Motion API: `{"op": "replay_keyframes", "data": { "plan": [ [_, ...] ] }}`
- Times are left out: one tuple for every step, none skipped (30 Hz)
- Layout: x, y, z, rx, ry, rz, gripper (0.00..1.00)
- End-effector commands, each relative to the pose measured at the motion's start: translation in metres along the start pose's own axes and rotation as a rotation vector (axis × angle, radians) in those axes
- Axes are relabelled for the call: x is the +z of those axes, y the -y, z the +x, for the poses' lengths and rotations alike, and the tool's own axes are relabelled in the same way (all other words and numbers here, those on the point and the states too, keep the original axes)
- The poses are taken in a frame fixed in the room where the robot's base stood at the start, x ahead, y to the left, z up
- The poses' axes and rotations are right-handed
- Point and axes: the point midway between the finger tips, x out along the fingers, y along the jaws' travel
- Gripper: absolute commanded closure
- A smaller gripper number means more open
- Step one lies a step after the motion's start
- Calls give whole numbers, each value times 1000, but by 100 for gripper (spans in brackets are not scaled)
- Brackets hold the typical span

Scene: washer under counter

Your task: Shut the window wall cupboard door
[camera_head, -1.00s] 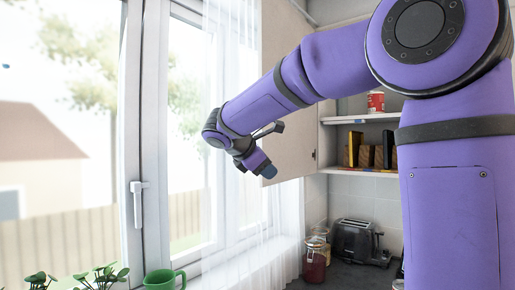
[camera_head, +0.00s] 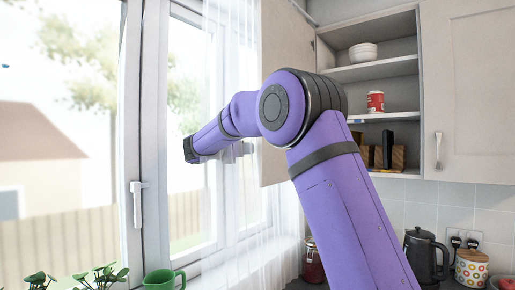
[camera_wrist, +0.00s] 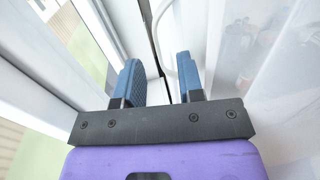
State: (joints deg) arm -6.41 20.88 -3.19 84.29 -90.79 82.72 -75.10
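The window wall cupboard door (camera_head: 287,60) stands open in the head view, swung out from the left side of the cupboard toward the window. My arm crosses in front of its lower part. My gripper (camera_wrist: 160,85) shows in the wrist view with its two blue fingertips apart. A pale curved bar (camera_wrist: 187,70) shows by the right fingertip. I cannot tell whether it is the door's handle or whether it touches the finger. In the head view my gripper is mostly hidden behind my forearm, near the window.
The open cupboard's shelves (camera_head: 375,68) hold white bowls (camera_head: 363,52) and a red tin (camera_head: 375,102). A closed cupboard door (camera_head: 468,90) is on the right. The window frame (camera_head: 150,120) and sheer curtain (camera_head: 232,40) stand close on the left.

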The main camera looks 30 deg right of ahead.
Motion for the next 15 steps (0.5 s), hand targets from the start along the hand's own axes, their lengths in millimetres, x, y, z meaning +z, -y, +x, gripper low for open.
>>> {"op": "replay_keyframes", "data": {
  "plan": [
    [0, 0, 10, -2, 0, 0, 65],
    [0, 0, 16, -3, 0, 0, 65],
    [0, 0, 22, -2, 0, 0, 65],
    [0, 0, 26, -1, 0, 0, 65],
    [0, 0, 31, -1, 0, 0, 65],
    [0, 0, 36, -2, 0, 0, 65],
    [0, 0, 40, -1, 0, 0, 65],
    [0, 0, 42, 0, 0, 1, 65],
    [0, 0, 46, 0, 0, 1, 65],
    [0, 0, 48, 0, 0, 1, 65],
    [0, 0, 50, 0, 0, 1, 65],
    [0, 0, 53, 0, 0, 1, 65],
    [0, 0, 54, 0, 0, 1, 65],
    [0, 0, 55, 0, 0, 1, 65],
    [0, 0, 55, 1, 0, 1, 65]
  ]
}}
